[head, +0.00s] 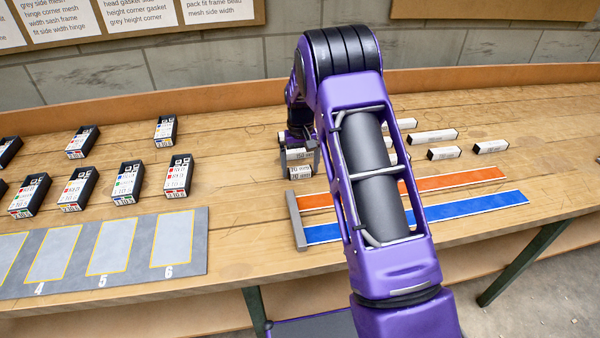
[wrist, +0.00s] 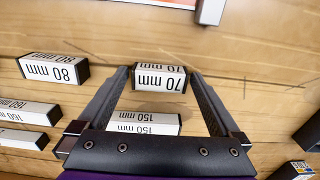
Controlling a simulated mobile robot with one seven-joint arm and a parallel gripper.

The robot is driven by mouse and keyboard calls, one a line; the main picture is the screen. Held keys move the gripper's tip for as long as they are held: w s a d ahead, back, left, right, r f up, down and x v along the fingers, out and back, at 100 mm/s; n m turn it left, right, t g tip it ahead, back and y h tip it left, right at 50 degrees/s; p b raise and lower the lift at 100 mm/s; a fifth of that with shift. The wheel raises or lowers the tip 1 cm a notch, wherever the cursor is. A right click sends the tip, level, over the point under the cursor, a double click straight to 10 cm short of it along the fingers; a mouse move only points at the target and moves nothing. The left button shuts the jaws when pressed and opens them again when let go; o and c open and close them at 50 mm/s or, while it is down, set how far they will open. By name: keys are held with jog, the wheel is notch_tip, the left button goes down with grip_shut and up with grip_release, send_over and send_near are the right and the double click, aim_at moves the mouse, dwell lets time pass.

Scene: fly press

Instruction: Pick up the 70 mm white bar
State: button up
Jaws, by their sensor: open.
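The 70 mm white bar (wrist: 158,78) is a short block with a white labelled face and black ends. It lies on the wooden bench, and in the head view it shows (head: 300,173) in front of another white bar. My gripper (wrist: 158,73) is open and points down at it. In the wrist view one finger stands on each side of the bar, with narrow gaps. I cannot tell how far the tips are above the bench. A 150 mm bar (wrist: 145,123) lies right behind it, partly hidden by the gripper body.
An 80 mm bar (wrist: 55,70) and 160 mm bars (wrist: 22,112) lie to the left in the wrist view. Orange (head: 450,180) and blue (head: 470,207) strips with a grey end stop (head: 296,222) lie in front. Black boxes (head: 128,182) and a numbered mat (head: 196,240) are at left.

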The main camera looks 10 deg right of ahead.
jog(key=shift+f, duration=0.5)
jog(key=c, duration=1.1)
jog(key=shift+r, duration=0.15)
